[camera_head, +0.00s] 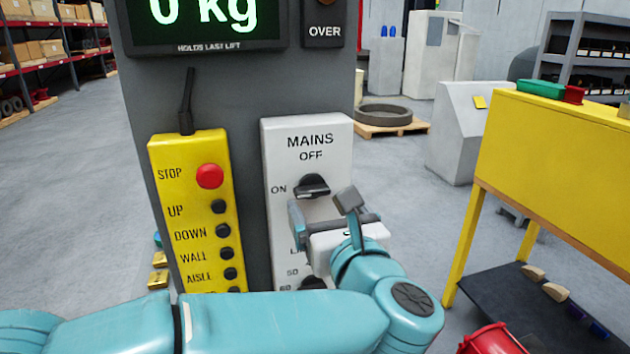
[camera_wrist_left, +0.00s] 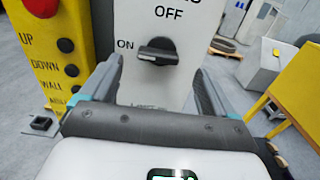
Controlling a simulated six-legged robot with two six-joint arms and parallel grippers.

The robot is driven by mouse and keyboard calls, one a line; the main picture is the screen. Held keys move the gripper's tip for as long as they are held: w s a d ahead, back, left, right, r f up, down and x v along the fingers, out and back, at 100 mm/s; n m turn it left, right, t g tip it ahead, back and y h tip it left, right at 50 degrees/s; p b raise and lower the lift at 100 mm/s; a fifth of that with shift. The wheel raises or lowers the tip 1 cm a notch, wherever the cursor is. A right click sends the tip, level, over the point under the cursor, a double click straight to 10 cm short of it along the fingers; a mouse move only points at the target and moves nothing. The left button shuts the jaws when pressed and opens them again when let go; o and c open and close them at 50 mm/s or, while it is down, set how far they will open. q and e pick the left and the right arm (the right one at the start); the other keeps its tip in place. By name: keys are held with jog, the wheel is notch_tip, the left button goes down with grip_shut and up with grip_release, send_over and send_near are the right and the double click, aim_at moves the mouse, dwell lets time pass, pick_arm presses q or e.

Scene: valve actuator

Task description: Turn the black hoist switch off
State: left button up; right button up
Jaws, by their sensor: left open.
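The black hoist switch (camera_head: 312,186) is a rotary knob on the white MAINS panel (camera_head: 283,150), with OFF printed above it and ON to its left. Its handle lies roughly level, toward ON; the knob also shows in the left wrist view (camera_wrist_left: 157,51). My left gripper (camera_head: 322,208) is open just below and in front of the knob. In the left wrist view its two fingers (camera_wrist_left: 155,82) stand wide apart, left and right, with the knob ahead between them and apart from both. My right gripper is not in view.
A yellow pendant (camera_head: 192,205) with a red STOP button and several black buttons hangs left of the panel. A lit display (camera_head: 205,20) sits above on the grey column. A yellow bench (camera_head: 560,135) stands at the right. My left arm hides the lower panel.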

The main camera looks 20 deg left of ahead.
aim_at(314, 192)
pick_arm(q)
jog(key=p+x, duration=0.1)
jog(key=x, duration=0.3)
jog(key=shift+w+a, duration=0.2)
jog(key=shift+a, duration=0.15)
jog(key=shift+w+a, duration=0.2)
jog(key=shift+w, duration=0.25)
jog(key=c, duration=1.1)
